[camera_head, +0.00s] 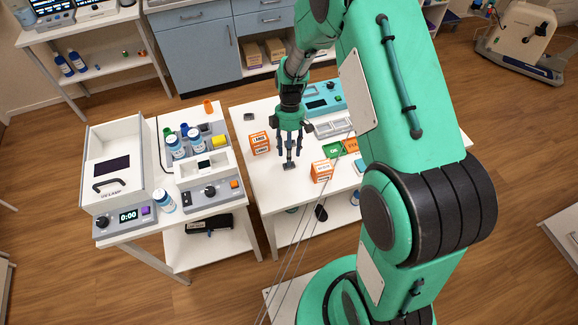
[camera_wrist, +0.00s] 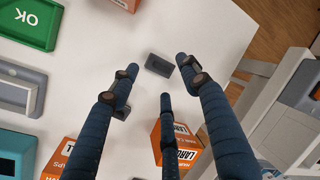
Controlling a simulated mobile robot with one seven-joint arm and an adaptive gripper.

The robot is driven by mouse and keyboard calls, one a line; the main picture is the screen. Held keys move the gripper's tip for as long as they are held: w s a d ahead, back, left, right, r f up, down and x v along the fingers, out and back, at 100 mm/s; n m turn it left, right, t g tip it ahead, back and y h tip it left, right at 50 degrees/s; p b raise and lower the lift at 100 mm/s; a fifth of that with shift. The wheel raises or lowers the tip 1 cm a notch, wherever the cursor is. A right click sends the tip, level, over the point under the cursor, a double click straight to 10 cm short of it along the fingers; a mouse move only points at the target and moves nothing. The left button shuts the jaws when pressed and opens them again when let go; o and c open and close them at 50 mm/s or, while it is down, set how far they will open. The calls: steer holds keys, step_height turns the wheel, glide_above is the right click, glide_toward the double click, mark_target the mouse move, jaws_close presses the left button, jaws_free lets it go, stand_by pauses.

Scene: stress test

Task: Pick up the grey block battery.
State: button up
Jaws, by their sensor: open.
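The dark grey block, which looks like the grey block battery (camera_head: 289,165), lies on the white table just below my gripper (camera_head: 289,155). In the wrist view the block (camera_wrist: 159,65) shows between and slightly beyond the fingertips of my gripper (camera_wrist: 158,77). My gripper points down, with its three dark blue fingers spread and nothing held. I cannot tell the exact height of the fingertips above the block. A second small dark item (camera_wrist: 122,112) is partly hidden beside the left finger in the wrist view.
An orange box (camera_head: 259,143) stands left of my gripper and another orange box (camera_head: 321,172) to its right. A green OK tray (camera_head: 334,150) lies farther right. A teal device (camera_head: 322,103) stands behind. A small dark object (camera_head: 249,117) lies at the back left of the white table (camera_head: 268,182).

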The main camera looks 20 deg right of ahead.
steer(key=shift+b+x, duration=0.3)
steer(key=shift+x, duration=1.35)
steer(key=c, duration=1.2)
